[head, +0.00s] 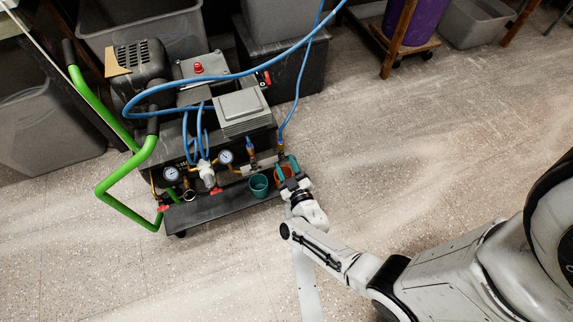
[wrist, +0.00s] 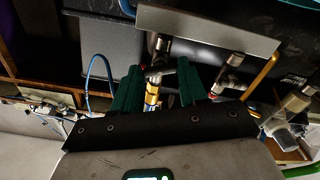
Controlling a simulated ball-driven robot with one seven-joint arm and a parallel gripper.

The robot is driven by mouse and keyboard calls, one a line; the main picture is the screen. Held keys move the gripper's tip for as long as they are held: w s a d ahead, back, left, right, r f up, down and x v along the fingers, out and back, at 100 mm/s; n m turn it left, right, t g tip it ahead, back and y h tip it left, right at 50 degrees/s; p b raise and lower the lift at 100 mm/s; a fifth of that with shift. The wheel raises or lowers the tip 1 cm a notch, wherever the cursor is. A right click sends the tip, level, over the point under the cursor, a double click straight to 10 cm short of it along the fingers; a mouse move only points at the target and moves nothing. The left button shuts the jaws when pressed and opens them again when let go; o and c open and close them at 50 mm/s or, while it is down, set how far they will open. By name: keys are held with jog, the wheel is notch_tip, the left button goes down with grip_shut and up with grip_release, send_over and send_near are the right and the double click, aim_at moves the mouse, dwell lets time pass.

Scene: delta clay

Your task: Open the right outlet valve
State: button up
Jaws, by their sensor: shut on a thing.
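The right outlet valve (head: 281,150) is at the right end of the compressor cart's front manifold, where a blue hose comes down. My gripper (head: 287,167) reaches it from the front right and mostly hides it. In the wrist view, the green fingers of my gripper (wrist: 158,77) stand on either side of the brass valve (wrist: 153,92) and are shut on it. A little red shows between the fingertips, but the handle's angle cannot be made out. The left outlet valve (head: 250,152) is beside it; it also shows in the wrist view (wrist: 229,75).
Pressure gauges (head: 225,157) are to the left. A blue hose (head: 300,85) hangs above. The floor at right is clear.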

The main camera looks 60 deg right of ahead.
jog(key=n+p, duration=0.2)
jog(key=n, duration=1.1)
jog(key=shift+n, duration=0.4)
jog(key=o, duration=1.1)
jog(key=shift+c, duration=0.2)
jog(key=p+v, duration=0.2)
jog(key=v, duration=0.9)
jog(key=shift+w, duration=0.15)
